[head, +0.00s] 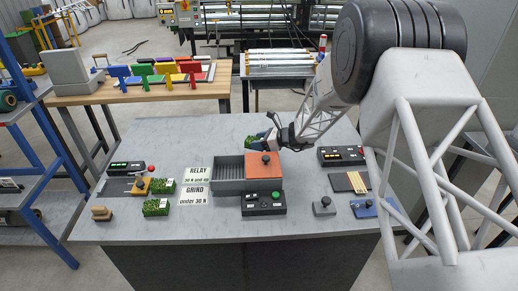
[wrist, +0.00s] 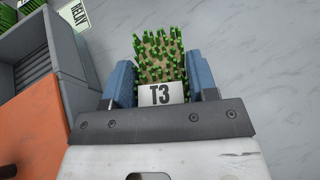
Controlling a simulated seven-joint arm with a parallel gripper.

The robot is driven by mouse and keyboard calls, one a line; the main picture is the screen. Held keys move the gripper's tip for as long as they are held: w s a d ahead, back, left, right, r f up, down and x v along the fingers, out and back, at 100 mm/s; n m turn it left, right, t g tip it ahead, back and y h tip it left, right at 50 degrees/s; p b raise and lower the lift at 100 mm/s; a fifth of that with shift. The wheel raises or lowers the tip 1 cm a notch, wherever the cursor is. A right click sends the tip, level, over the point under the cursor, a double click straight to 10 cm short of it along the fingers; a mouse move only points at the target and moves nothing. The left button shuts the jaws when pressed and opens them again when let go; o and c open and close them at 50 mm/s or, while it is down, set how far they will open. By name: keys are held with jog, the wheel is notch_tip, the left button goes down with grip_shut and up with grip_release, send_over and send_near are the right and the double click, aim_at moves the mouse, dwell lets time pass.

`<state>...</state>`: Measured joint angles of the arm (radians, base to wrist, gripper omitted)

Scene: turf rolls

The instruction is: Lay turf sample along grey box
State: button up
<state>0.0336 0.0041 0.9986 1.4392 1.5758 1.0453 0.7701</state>
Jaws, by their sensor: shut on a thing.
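My gripper (head: 258,142) is above or at the far part of the grey table, just behind the grey box (head: 229,184). Its blue fingers are shut on a green turf sample (wrist: 158,50) with a white label reading T3. The turf also shows in the head view (head: 250,143), partly hidden by the gripper. The grey box is open with ribs inside on the left and has an orange cover with a black knob on the right. In the wrist view the box (wrist: 66,60) lies left of the gripper, apart from the turf. I cannot tell whether the turf touches the table.
Two other turf samples (head: 165,187) (head: 156,208) lie at the left near the RELAY card (head: 197,175) and the GRIND card (head: 194,197). A black control box (head: 264,203) stands in front of the grey box. The table behind the grey box is largely clear.

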jog(key=shift+f, duration=1.7)
jog(key=shift+f, duration=0.1)
jog(key=o, duration=1)
jog(key=shift+c, duration=0.2)
jog(key=v, duration=1.2)
jog(key=shift+w+r, duration=0.1)
jog(key=shift+r, duration=0.1)
jog(key=shift+o, duration=0.5)
